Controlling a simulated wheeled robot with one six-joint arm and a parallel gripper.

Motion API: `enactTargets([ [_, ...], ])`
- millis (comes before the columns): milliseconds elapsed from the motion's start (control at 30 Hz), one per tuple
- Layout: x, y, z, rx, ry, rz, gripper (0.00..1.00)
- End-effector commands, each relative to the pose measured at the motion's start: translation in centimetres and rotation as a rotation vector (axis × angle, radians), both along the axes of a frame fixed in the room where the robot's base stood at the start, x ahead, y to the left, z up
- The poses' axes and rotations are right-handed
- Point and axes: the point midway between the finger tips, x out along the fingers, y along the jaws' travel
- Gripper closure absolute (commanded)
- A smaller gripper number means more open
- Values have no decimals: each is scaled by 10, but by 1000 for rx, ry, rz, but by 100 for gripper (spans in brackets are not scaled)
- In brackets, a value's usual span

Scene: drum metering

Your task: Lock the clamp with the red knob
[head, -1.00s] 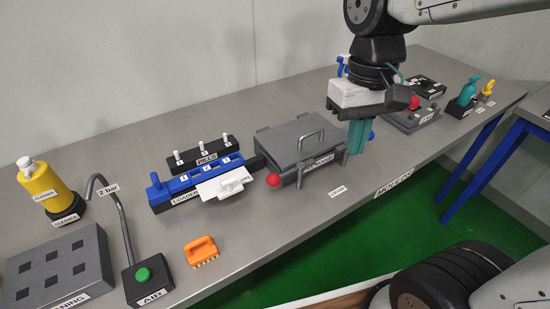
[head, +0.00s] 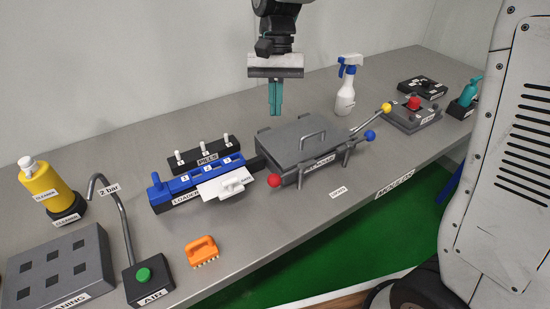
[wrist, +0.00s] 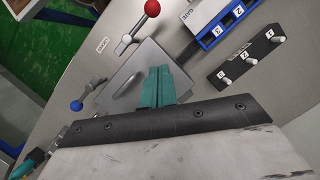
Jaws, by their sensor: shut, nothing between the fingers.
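The grey clamp box (head: 300,139) has a closed lid with a handle on top and sits mid-table. Its red knob (head: 274,181) is on a short lever at the front left corner; it also shows in the wrist view (wrist: 152,8). A blue knob (head: 369,135) is on a lever at the box's right side and shows in the wrist view (wrist: 77,105). A yellow knob (head: 386,107) ends a longer rod at the right. My gripper (head: 276,112) has teal fingers pressed together. It hangs empty above and behind the box, pointing down, apart from the red knob.
A white spray bottle (head: 346,87) stands behind right. An orange brush (head: 202,251) lies in front. The front table strip near the red knob is clear.

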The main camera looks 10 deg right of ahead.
Motion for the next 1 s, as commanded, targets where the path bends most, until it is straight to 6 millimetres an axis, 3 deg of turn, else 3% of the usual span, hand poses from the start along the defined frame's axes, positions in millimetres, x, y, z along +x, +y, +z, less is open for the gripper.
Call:
enactTargets([
  [333,-4,0,-10,0,1,2,100],
  [800,-31,7,-100,0,3,3,100],
  [1000,-58,15,-101,0,-1,4,100],
])
